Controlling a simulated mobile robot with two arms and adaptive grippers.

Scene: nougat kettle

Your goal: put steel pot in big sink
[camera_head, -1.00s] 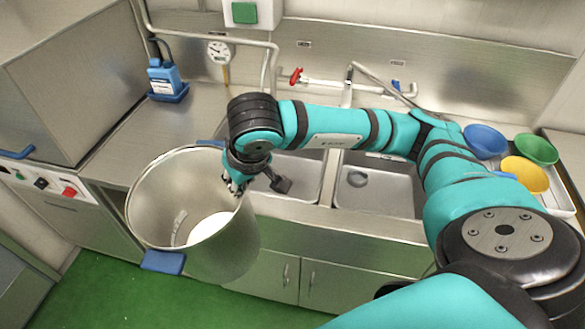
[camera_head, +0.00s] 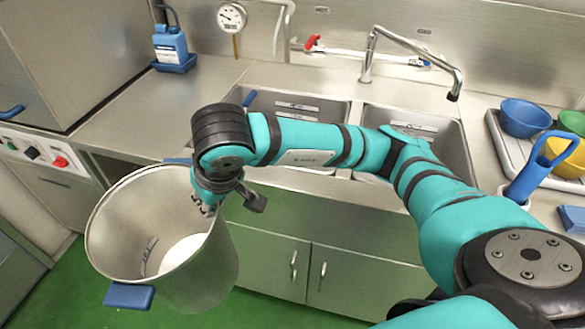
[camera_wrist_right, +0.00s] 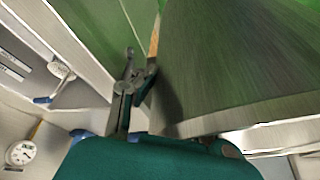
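The steel pot (camera_head: 203,270) is a large open cylinder with blue handles. It is held in the air in front of the counter, tilted so its inside shows. My right gripper (camera_head: 207,204) is at the pot's right rim, shut on it; the fingertips are partly hidden. In the right wrist view the gripper (camera_wrist_right: 135,88) is against the steel pot wall (camera_wrist_right: 235,65). The counter has a left sink basin (camera_head: 325,112) and a right basin (camera_head: 448,150); the left looks somewhat wider. My arm covers part of both. My left gripper is out of view.
A faucet (camera_head: 370,60) with a long spout reaches over the right basin. Bowls (camera_head: 522,118) and a blue-handled item (camera_head: 530,178) are at right. Cabinets (camera_head: 270,262) stand below the sinks.

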